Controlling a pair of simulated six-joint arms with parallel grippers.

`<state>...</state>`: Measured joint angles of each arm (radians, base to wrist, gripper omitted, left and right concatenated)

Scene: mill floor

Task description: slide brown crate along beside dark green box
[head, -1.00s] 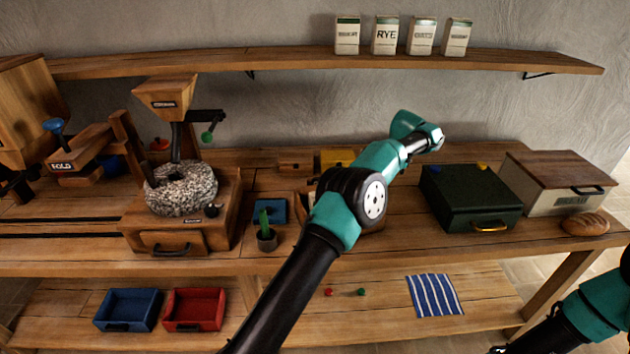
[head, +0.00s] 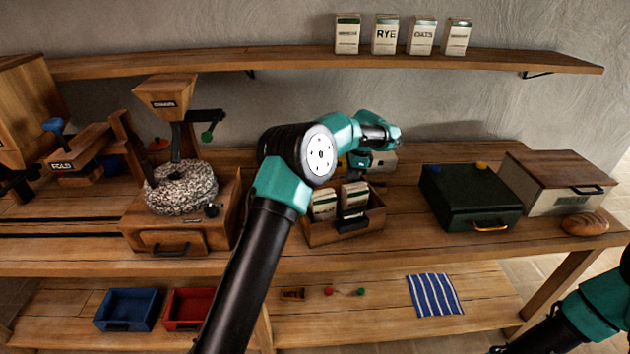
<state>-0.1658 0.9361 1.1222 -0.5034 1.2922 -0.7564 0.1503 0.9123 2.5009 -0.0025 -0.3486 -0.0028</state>
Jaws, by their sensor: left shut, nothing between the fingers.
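The brown crate (head: 318,235) stands on the bench in the middle, with pale packets in it and a dark handle on its front. The dark green box (head: 470,200) stands to its right, with a bare stretch of bench between them. My left arm reaches in over the bench, and my left gripper (head: 354,184) points down at the crate's back part, shut and empty. The packets and the arm partly hide the fingertips, and I cannot tell whether they touch the crate. My right arm shows at the lower right; its gripper is out of view.
A pale box with a brown lid (head: 555,183) and a loaf (head: 585,223) stand right of the green box. The stone mill (head: 181,188) stands left. A striped cloth (head: 434,295) and blue and red trays lie on the lower shelf.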

